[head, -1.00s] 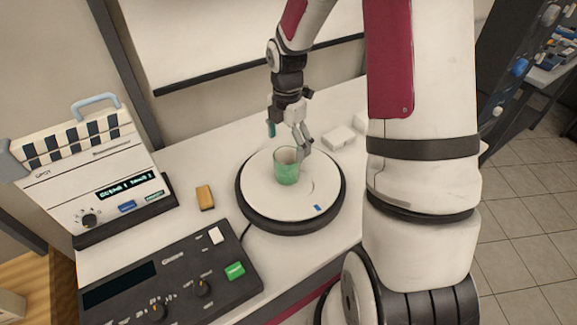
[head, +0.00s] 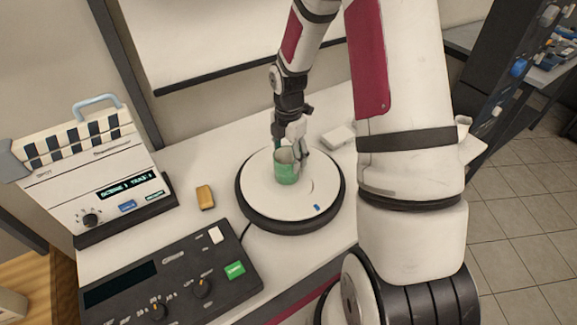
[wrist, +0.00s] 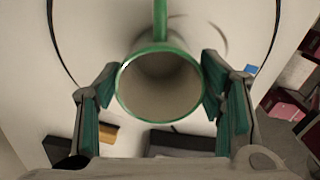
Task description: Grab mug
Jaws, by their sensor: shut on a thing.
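The green mug (head: 286,174) with a pale inside stands upright on the round white turntable (head: 262,205) in the head view. In the wrist view I look down into the mug (wrist: 160,92), with its green rim between my two fingers and its handle pointing to the top of the picture. My gripper (head: 291,148) reaches down to the mug from behind. In the wrist view my gripper (wrist: 157,78) has a green-padded finger on each side of the mug and is shut on it. The far side of the mug is partly hidden by the fingers in the head view.
A clapperboard-topped device (head: 95,180) stands at the left. A dark control panel (head: 165,275) lies in front. A yellow block (head: 205,197) lies left of the turntable, and small white boxes (head: 338,137) lie behind it at the right. White table surface is free around the turntable's back left.

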